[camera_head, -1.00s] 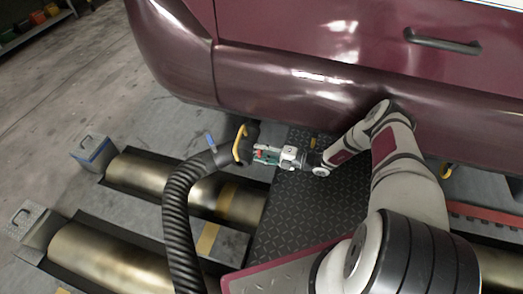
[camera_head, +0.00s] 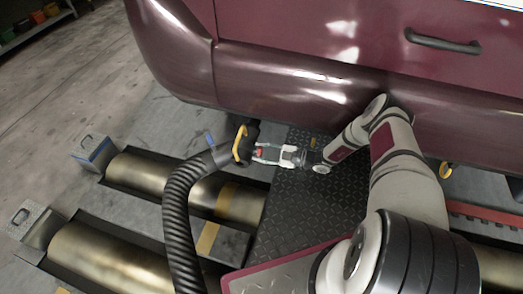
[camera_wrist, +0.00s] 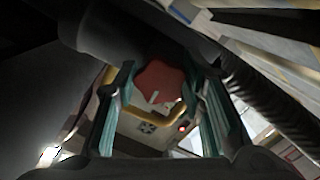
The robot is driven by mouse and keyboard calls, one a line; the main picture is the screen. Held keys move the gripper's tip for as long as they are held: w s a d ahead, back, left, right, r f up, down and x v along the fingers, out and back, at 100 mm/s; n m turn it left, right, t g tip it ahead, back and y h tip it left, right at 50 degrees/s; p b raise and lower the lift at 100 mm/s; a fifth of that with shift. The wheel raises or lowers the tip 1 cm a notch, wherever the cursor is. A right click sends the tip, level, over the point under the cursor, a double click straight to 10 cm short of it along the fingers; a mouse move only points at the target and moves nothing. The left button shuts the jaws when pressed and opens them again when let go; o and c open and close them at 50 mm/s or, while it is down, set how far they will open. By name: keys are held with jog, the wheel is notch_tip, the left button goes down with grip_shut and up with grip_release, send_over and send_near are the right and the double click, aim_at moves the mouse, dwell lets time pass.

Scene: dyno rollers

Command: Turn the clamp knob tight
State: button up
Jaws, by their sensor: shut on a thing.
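The red lobed clamp knob (camera_wrist: 158,84) shows in the wrist view between the teal pads of my gripper (camera_wrist: 166,92). A pale mark is on its face. In the head view the knob (camera_head: 260,152) is a small red spot between the fingers of my gripper (camera_head: 257,153). My gripper is shut on the knob, one finger on each side. The knob is at the end of a black corrugated hose (camera_head: 174,210), beside a yellow handle (camera_head: 240,146) and just below the car's sill. The exact finger contact is too dark to see.
The maroon car (camera_head: 310,85) is close above my arm. Metal rollers (camera_head: 140,175) lie at the left, with a grey box (camera_head: 95,150) at the end of one. A dark tread plate (camera_head: 290,215) lies under my gripper.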

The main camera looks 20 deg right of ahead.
jog(key=shift+w+r+m, duration=0.25)
jog(key=shift+m, duration=0.15)
jog(key=o, duration=1.2)
jog(key=shift+f, duration=0.1)
jog(key=shift+s, duration=0.1)
jog(key=shift+d, duration=0.1)
jog(key=v, duration=1.1)
jog(key=shift+s+d, duration=0.25)
jog(key=shift+d, duration=0.05)
